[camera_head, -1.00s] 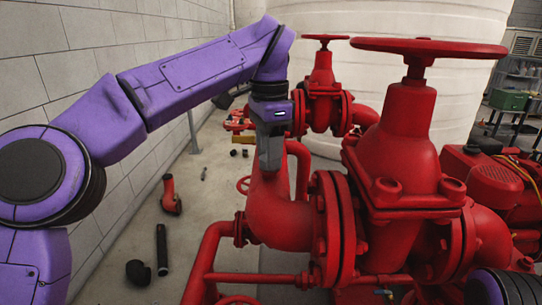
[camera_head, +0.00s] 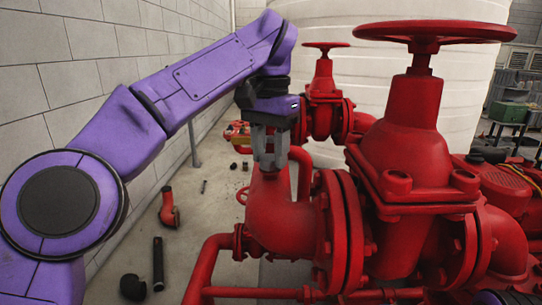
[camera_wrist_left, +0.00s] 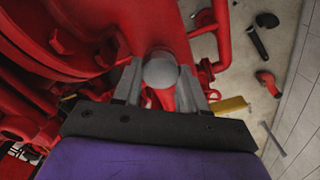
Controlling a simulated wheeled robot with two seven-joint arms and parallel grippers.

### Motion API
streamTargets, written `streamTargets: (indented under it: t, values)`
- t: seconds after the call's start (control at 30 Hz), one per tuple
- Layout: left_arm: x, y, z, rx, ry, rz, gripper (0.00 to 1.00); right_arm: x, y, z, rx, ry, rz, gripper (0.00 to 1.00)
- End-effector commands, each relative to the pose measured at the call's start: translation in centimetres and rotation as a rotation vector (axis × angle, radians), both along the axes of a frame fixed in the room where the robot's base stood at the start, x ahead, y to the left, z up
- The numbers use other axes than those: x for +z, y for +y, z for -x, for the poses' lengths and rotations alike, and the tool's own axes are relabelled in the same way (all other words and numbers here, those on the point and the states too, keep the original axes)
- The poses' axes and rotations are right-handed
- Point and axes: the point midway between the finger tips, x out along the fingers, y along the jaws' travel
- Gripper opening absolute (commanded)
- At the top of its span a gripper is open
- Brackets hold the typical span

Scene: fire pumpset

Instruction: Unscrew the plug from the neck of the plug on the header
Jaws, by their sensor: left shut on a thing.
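The plug (camera_wrist_left: 160,70) shows in the left wrist view as a smooth grey round cap between the two grey fingers of my left gripper (camera_wrist_left: 160,82). The gripper is shut on it, with a finger on each side. In the head view my left gripper (camera_head: 269,150) points down at the top of the red header elbow (camera_head: 278,215). The neck under the plug is mostly hidden by the fingers, and I cannot tell how far the thread is engaged. My right gripper is not in view.
A large red valve (camera_head: 410,145) with a handwheel (camera_head: 435,32) stands close on the right. A smaller valve (camera_head: 322,85) stands behind. Loose pipe pieces, including a black tube (camera_head: 158,264), lie on the floor at left. A block wall (camera_head: 60,85) bounds the left side.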

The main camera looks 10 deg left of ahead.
Motion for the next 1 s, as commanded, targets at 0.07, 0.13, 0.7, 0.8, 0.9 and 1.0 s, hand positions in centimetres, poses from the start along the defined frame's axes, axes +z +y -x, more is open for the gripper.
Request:
streamTargets:
  t: [0.07,0.13,0.7,0.8,0.9,1.0]
  values:
    - [-0.4,-0.1,0.0,0.114,-0.003,0.000,0.05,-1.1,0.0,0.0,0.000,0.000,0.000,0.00]
    - [-0.2,0.0,0.0,0.187,-0.002,0.000,0.05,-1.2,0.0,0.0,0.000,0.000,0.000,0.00]
    - [0.0,0.0,0.0,0.613,-0.001,-0.001,0.05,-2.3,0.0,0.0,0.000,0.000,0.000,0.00]
    - [0.0,0.0,0.0,0.608,-0.001,-0.001,0.05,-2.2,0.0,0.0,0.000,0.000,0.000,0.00]
    - [0.0,0.0,0.0,0.607,0.000,-0.001,0.60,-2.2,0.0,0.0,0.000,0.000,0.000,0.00]
    - [0.0,0.0,0.0,0.606,-0.001,-0.001,0.60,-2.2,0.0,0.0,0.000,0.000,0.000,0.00]
